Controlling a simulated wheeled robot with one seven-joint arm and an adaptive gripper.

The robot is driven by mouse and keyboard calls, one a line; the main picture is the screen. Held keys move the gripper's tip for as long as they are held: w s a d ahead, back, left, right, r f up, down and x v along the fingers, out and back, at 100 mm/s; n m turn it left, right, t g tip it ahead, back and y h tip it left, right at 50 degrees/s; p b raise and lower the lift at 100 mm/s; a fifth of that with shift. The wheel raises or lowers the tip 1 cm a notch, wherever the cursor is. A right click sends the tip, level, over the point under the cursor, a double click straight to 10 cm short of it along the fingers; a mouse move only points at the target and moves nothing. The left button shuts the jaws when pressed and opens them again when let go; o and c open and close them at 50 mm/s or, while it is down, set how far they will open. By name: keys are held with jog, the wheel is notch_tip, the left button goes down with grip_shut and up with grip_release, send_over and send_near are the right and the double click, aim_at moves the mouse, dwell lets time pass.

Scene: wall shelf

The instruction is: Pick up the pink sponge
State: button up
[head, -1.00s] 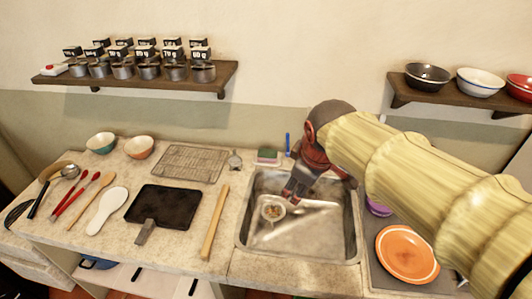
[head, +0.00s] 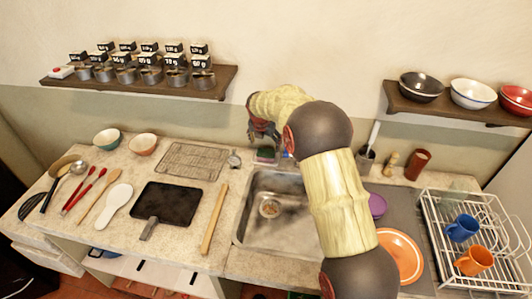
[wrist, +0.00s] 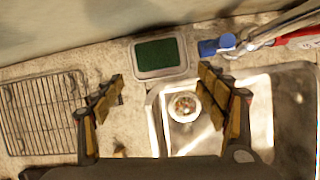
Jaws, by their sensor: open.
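A block with a green top (wrist: 160,54), which looks like the sponge, lies in a shallow pale dish on the counter behind the sink. I see no clear pink on it from above. It also shows in the head view (head: 265,155), just below my gripper (head: 263,130) and partly covered. In the wrist view my gripper (wrist: 161,84) is open and empty, with its two fingers well apart. The block shows between and beyond the fingertips, apart from them.
The sink (head: 248,215) with its drain is just in front. A blue-ended item (wrist: 217,46) and tap parts lie to the block's right. A wire rack (wrist: 40,112) is left. A wall shelf (head: 140,88) with small pots hangs at upper left.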

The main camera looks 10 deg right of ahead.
jog(key=n, duration=0.2)
send_over(266, 153)
jog(key=s+a, duration=0.1)
jog(key=s, duration=0.1)
jog(key=f, duration=0.4)
jog(key=shift+s+a+f, duration=0.15)
jog(key=shift+a+f, duration=0.05)
jog(key=shift+f, duration=0.15)
jog(key=shift+d+b+x, duration=0.1)
jog(key=shift+b+x, duration=0.25)
jog(key=shift+x, duration=1)
jog(key=shift+d+b+x, duration=0.15)
jog(key=shift+b+x, duration=0.2)
jog(key=shift+x, duration=1)
jog(key=shift+r, duration=0.15)
jog(key=c, duration=0.4)
jog(key=shift+c, duration=0.3)
